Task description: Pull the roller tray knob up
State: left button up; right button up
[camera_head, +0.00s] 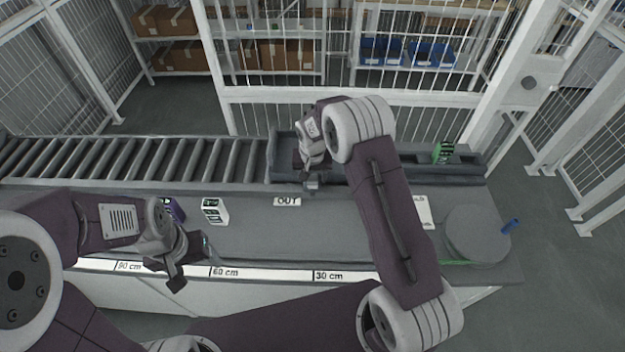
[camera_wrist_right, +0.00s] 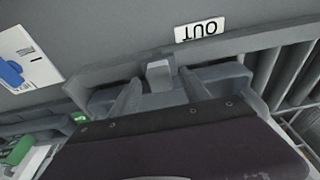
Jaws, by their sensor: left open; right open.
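The dark roller tray (camera_head: 455,178) lies behind the grey worktop, at the right end of the roller conveyor. In the right wrist view, a small light grey block that looks like the tray knob (camera_wrist_right: 160,72) stands at the tray's edge, near the "OUT" label. My right gripper (camera_head: 312,186) is at the tray's front edge. Its two fingers (camera_wrist_right: 160,90) are apart, one on each side of the knob; I cannot tell whether they touch it. In the head view the knob is hard to make out. My left gripper (camera_head: 192,262) is open and empty over the worktop's front edge, far from the tray.
A white box (camera_head: 214,211) and a purple box (camera_head: 174,209) stand on the worktop near my left gripper. A green item (camera_head: 443,152) sits at the tray's right end. A round grey disc (camera_head: 477,235) is at the right. White mesh fencing (camera_head: 350,97) stands behind.

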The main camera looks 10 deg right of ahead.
aim_at(315, 179)
notch_tip(315, 179, up, 9)
jog(key=s+p, duration=0.1)
jog(key=p, duration=0.4)
jog(key=shift+s+a+f, duration=0.2)
jog(key=shift+s+a, duration=0.05)
jog(key=shift+s, duration=0.1)
notch_tip(315, 179, up, 3)
jog(key=s+d+t+b, duration=0.1)
jog(key=s+d+b, duration=0.15)
jog(key=b, duration=0.25)
jog(key=s+f+n+g+b, duration=0.2)
jog(key=s+f+n, duration=0.1)
jog(key=s, duration=1.7)
jog(key=shift+s+d+f+y, duration=0.2)
jog(key=shift+s+f+y, duration=0.1)
jog(key=shift+f+y, duration=0.15)
